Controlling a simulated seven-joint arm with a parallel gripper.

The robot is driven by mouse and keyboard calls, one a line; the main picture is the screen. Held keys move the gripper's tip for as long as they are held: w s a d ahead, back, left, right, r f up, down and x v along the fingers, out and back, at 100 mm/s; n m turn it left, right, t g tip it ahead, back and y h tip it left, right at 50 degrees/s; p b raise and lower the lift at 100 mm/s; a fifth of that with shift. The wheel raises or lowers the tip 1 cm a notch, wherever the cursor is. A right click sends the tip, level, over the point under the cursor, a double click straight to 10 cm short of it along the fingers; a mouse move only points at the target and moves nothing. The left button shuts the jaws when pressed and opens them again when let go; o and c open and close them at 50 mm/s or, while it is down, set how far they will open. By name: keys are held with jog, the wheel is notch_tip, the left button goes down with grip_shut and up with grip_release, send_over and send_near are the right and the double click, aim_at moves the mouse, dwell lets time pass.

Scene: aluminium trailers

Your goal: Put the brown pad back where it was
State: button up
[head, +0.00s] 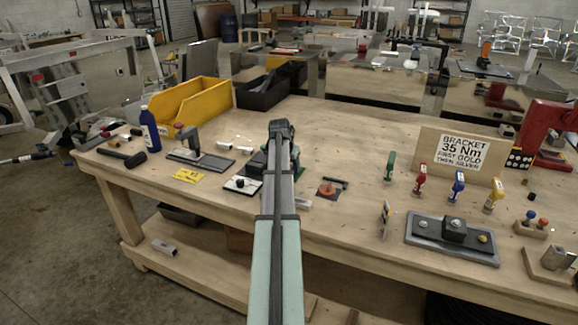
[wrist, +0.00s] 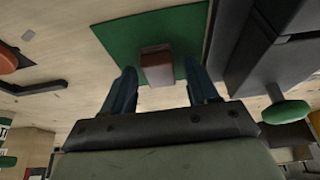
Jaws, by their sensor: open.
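The brown pad (wrist: 157,62), a small reddish-brown block, shows in the wrist view over the near edge of a green mat (wrist: 118,38). My gripper (wrist: 163,84) points down there with its two dark blue fingers apart, one on each side of the pad. A gap shows between the pad and each finger. In the head view my arm hides the pad and the fingertips; only a sliver of the green mat (head: 296,163) shows beside the arm.
A dark machine block (wrist: 270,50) with a green knob (wrist: 286,111) stands close to the right of the fingers in the wrist view. An orange-red knob (head: 327,190) and a black bar (head: 337,182) lie right of the arm. Yellow bin (head: 193,103) at back left.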

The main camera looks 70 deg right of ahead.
jog(key=v, duration=1.2)
